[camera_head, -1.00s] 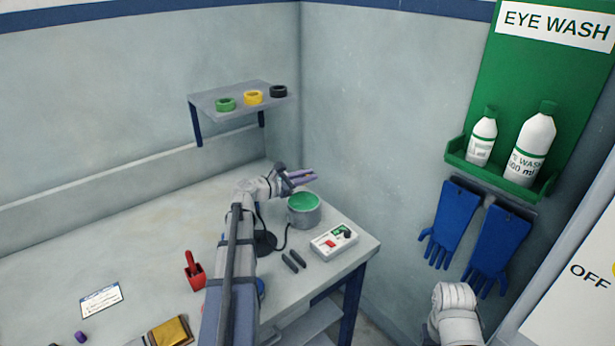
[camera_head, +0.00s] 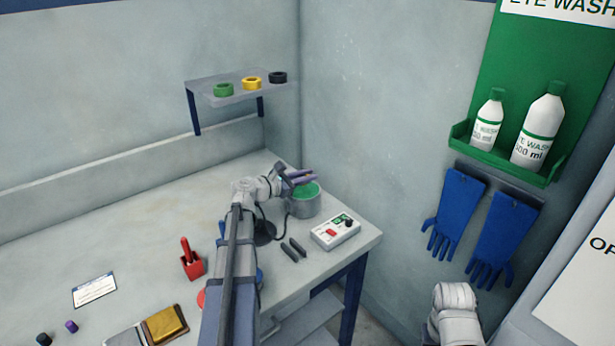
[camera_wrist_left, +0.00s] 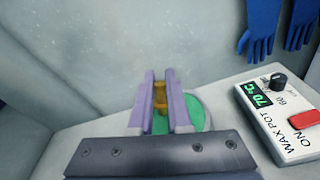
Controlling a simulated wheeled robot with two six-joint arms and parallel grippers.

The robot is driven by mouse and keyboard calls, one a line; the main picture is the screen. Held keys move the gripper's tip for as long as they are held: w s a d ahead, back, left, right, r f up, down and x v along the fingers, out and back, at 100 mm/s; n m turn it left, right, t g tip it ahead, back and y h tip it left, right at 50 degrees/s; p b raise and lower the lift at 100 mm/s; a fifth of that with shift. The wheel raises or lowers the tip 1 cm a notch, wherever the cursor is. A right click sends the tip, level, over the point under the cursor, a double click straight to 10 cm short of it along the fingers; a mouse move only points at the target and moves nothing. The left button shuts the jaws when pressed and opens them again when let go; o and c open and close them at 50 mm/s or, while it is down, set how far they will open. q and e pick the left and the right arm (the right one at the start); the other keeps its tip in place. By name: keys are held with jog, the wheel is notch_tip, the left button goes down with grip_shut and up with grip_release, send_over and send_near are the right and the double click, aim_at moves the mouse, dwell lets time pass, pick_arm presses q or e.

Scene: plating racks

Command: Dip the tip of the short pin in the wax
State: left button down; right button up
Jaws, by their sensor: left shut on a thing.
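The wax pot (camera_head: 305,206) is a grey cylinder of green wax near the table's far right corner. The wax (camera_head: 306,190) also shows in the left wrist view (camera_wrist_left: 192,110), around and between my fingers. My left gripper (camera_head: 304,177) is over the pot, its purple fingers shut on a brass-coloured pin. The short pin (camera_wrist_left: 160,96) shows between the fingers in the wrist view; in the head view I cannot make it out. Whether its tip touches the wax is hidden. My right gripper is not in view; only part of that arm shows.
The wax pot controller (camera_head: 335,232) stands right of the pot, reading about 70°C. Two dark bars (camera_head: 293,249) lie beside it. A red holder (camera_head: 192,265), a card (camera_head: 94,290) and a gold block (camera_head: 165,324) are on the left. The wall stands close behind the pot.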

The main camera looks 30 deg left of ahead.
pick_arm(q)
jog(key=shift+f+b, duration=0.6)
dwell(1.6)
notch_tip(320, 180, up, 7)
jog(key=p, duration=0.7)
dwell(0.4)
